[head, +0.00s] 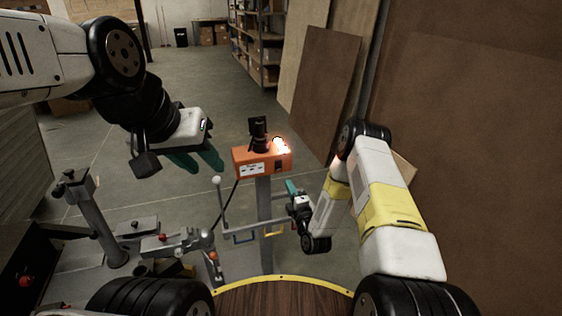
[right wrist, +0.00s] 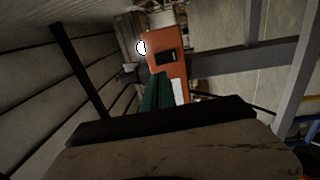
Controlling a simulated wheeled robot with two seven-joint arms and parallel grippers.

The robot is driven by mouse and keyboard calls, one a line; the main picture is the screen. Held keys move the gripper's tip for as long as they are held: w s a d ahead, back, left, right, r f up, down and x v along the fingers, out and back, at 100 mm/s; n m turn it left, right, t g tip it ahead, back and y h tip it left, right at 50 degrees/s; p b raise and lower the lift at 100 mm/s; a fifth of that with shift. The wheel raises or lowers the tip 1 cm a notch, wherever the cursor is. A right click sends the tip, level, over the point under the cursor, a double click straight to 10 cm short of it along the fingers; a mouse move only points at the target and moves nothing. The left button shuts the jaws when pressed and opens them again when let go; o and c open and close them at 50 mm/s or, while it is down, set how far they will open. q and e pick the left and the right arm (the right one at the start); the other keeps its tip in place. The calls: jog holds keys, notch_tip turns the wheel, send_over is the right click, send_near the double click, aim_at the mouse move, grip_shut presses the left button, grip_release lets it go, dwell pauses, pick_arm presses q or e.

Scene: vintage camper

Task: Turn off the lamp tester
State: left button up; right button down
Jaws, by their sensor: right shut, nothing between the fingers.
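The lamp tester (head: 262,163) is an orange box on a grey post, with a glowing lamp (head: 281,146) at its top right and a black part on top. A dark switch (head: 279,166) is on its front face. In the right wrist view the orange tester (right wrist: 175,62) appears turned sideways, with the black switch (right wrist: 166,57) and the bright lamp (right wrist: 141,47). My right gripper (head: 291,187), with green fingers, is shut and empty just below and in front of the tester; its fingers (right wrist: 157,92) point toward the box. My left gripper (head: 196,162) is left of the tester, its green fingers apart.
A metal stand with levers and a red knob (head: 211,256) is at the lower left. A thin rod with a white ball (head: 216,181) rises left of the post. Brown panels (head: 325,85) lean at right. Shelves (head: 257,45) stand behind; the floor between is clear.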

aim_at(279, 162)
jog(key=x, duration=1.1)
jog(key=shift+r, duration=0.1)
jog(key=shift+w+a+r+g, duration=0.1)
jog(key=shift+w+r+g, duration=0.1)
jog(key=shift+g, duration=0.1)
jog(key=shift+w+r, duration=0.1)
